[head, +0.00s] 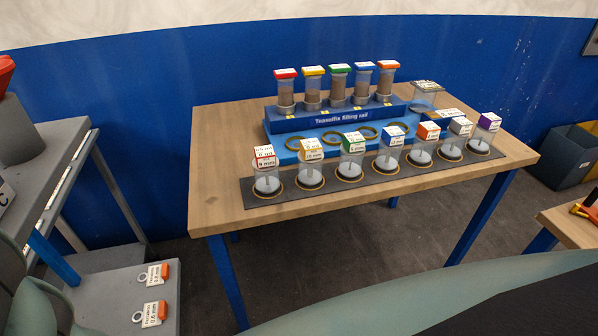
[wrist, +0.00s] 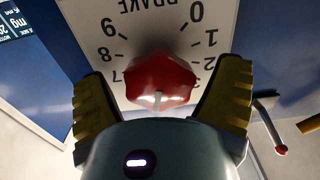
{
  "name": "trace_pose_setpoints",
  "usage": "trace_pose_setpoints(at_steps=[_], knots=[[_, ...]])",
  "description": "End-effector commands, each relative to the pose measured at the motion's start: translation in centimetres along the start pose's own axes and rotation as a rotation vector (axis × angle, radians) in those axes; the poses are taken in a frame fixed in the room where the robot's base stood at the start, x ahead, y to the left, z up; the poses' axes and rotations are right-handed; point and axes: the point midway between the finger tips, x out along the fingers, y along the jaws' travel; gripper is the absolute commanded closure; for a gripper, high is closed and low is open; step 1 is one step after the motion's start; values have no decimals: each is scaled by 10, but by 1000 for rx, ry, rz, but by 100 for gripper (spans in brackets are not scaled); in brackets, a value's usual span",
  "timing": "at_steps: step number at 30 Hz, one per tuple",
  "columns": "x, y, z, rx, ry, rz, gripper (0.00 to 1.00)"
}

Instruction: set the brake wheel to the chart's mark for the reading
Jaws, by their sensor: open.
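The brake wheel (wrist: 160,80) is a red lobed knob with a pale mark on its lower face, seen in the wrist view. Behind it is a white dial plate (wrist: 122,45) with the word BRAKE and black numerals, upside down in this view; 0, 1, 2, 3 run down the right and 9, 8, 7 down the left. My gripper (wrist: 162,90) is open, its two yellow-black fingers on either side of the wheel with gaps visible. Whether a finger touches the wheel I cannot tell. A partly cut-off blue display (wrist: 14,22) reads "mg". I cannot make out a chart.
A small red-tipped lever (wrist: 281,150) stands right of the gripper in the wrist view. In the head view a wooden table (head: 215,205) holds a blue filling rail (head: 340,118) and several lidded jars. A grey shelf (head: 105,290) stands at left.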

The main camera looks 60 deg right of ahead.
Motion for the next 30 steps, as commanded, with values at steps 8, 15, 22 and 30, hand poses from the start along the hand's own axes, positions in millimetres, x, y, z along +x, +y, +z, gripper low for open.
trace_pose_setpoints(at_steps=[8, 15, 22, 30], knots=[[0, 0, 0, 0, -1, -1, 18], [0, 0, 0, 0, -1, -1, 42], [0, 0, 0, 0, -1, 0, 66], [-1, 0, 1, 3, 0, 0, 79]])
